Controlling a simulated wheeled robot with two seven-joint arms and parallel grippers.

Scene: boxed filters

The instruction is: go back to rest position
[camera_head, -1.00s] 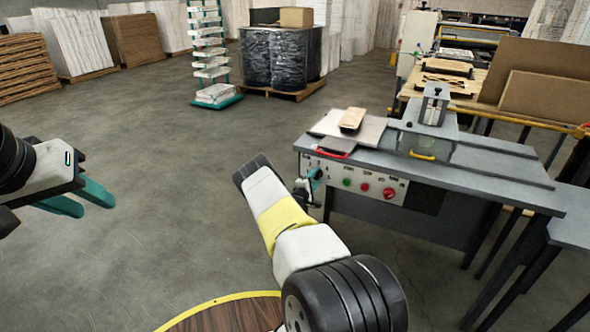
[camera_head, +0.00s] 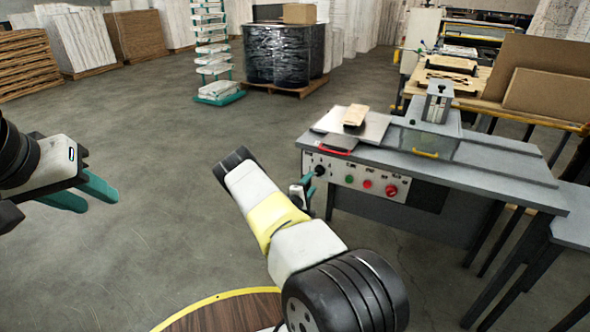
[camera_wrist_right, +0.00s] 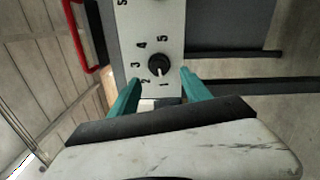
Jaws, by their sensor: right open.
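My right arm reaches toward the front panel of the grey machine table (camera_head: 470,168). My right gripper (camera_wrist_right: 160,77) is open and empty in the right wrist view, its two teal fingers spread below a black dial knob (camera_wrist_right: 159,65). The knob sits on a pale panel marked with numbers, and its white mark points down near 1. In the head view the knob (camera_head: 319,171) is at the panel's left end, and the right gripper is mostly hidden behind its wrist. My left gripper (camera_head: 101,204) hangs over bare floor at the left, its teal fingers apart with nothing between them.
A green button (camera_head: 349,179) and red buttons are on the panel. A wrapped dark pallet load (camera_head: 285,55) and a teal rack (camera_head: 214,60) stand behind. The floor at left is clear.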

